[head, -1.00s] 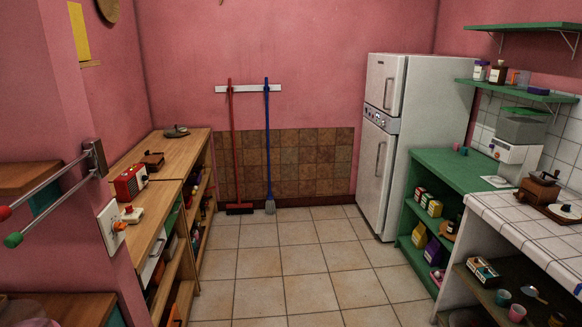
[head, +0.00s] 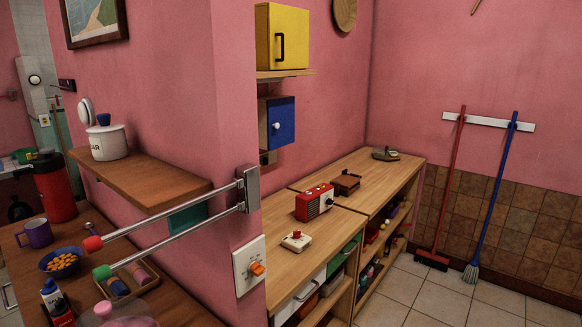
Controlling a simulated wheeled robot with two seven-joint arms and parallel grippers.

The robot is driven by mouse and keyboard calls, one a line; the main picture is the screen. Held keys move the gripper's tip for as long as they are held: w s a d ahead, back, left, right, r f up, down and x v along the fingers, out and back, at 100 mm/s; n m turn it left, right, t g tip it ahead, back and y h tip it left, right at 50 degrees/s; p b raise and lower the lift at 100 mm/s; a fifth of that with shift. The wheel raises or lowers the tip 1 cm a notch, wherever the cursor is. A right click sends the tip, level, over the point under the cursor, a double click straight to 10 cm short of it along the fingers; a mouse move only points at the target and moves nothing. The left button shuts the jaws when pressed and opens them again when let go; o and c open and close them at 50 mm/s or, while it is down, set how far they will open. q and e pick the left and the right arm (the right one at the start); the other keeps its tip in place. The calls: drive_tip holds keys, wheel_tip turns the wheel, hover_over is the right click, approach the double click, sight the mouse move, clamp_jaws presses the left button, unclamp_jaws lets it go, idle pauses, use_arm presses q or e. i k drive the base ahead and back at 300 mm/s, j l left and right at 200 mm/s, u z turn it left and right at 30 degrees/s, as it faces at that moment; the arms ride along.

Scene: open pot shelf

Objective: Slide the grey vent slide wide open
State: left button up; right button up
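I cannot make out a grey vent slide in the head view. A white wall plate with an orange knob (head: 257,269) is on the end of the pink wall. Above it, a grey metal bracket (head: 247,190) carries two rods, one with a red tip and one with a green tip. Neither of my grippers is in view.
A wooden shelf (head: 140,180) holds a white sugar pot (head: 108,142). Below it is a cluttered wooden counter (head: 190,310). A long wooden unit (head: 335,240) carries a red radio (head: 314,202). Yellow (head: 282,36) and blue (head: 277,123) cabinets hang above.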

sight(264, 160)
drive_tip(key=i+l+u, duration=0.35)
drive_tip(key=u, duration=1.15)
drive_tip(key=l+u, duration=0.3)
drive_tip(key=l, duration=0.2)
drive_tip(key=l+u, duration=0.25)
drive_tip(key=l, duration=0.2)
drive_tip(key=k+l+u, duration=0.1)
drive_tip(key=l+u, duration=0.2)
drive_tip(key=l, duration=0.2)
drive_tip(key=k+l+u, duration=0.15)
drive_tip(key=l+u, duration=0.15)
drive_tip(key=l, duration=0.15)
drive_tip(key=k+l, duration=0.1)
drive_tip(key=l, duration=1.65)
